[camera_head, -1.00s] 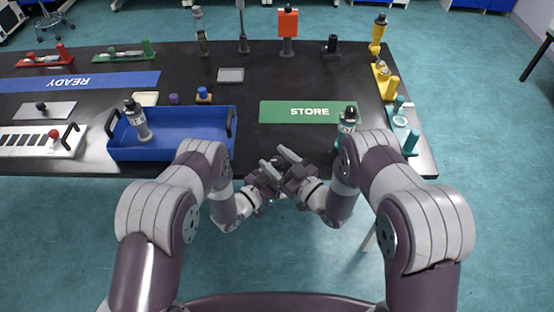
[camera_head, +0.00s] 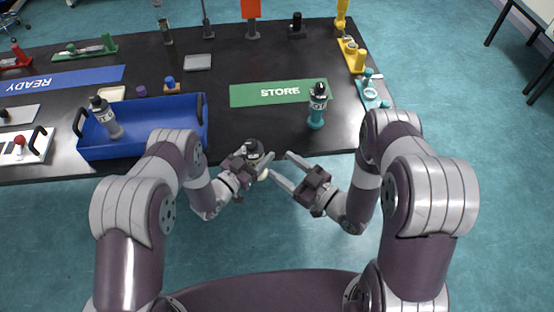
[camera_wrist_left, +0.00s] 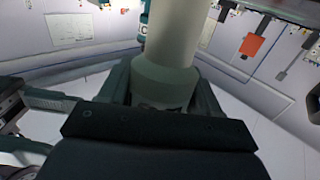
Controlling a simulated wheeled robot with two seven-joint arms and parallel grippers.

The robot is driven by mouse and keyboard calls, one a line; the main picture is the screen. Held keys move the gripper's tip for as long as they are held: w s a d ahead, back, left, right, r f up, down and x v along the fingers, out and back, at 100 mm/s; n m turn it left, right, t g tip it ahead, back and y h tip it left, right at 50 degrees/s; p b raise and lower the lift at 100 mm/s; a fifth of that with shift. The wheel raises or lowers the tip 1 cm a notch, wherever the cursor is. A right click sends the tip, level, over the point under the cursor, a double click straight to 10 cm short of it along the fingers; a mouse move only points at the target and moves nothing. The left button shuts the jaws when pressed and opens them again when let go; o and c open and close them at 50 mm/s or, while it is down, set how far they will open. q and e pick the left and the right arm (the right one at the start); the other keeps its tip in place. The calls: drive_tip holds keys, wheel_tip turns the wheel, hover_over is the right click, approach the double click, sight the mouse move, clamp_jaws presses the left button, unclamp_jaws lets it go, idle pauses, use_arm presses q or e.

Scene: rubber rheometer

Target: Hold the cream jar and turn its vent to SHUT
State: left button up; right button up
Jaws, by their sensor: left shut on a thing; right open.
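The cream jar (camera_head: 262,175) is held by my left gripper (camera_head: 258,168) in front of the table's near edge. Its black top (camera_head: 254,148) shows above the fingers; the vent's setting is too small to read. In the left wrist view the pale jar body (camera_wrist_left: 165,75) stands between the fingers of my left gripper (camera_wrist_left: 160,100), which is shut on it. My right gripper (camera_head: 279,167) is open and empty, just right of the jar and apart from it, its fingers pointing toward the jar.
A blue tray (camera_head: 150,147) with a grey bottle (camera_head: 105,118) lies at left. Teal (camera_head: 371,92) and yellow (camera_head: 356,60) fixtures line the right edge. Floor space in front is open.

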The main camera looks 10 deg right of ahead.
use_arm(q)
drive_tip(key=o, duration=1.2)
drive_tip(key=shift+a, duration=0.1)
